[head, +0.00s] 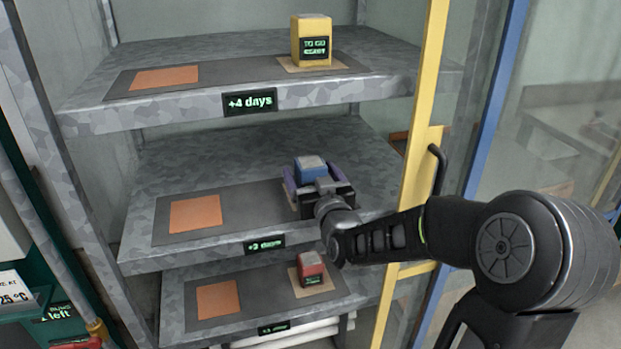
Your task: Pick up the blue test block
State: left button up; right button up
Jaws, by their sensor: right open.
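The blue test block (311,168) with a grey top stands on the middle shelf, at the right end of its dark mat. My right gripper (308,180) is at the block, with its purple fingers on either side of it. The jaws are open, and the lower part of the block is hidden behind the gripper. Whether the fingers touch the block cannot be told. My left gripper is not in view.
A yellow block (311,42) stands on the top shelf (90,118) and a red block (311,268) on the lower shelf. Orange squares (195,213) lie bare at left. The yellow door frame (424,100) with a black handle (438,168) stands close to my right arm.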

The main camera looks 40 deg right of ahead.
grip_shut()
dwell(0.9)
jog(key=shift+r, duration=0.1)
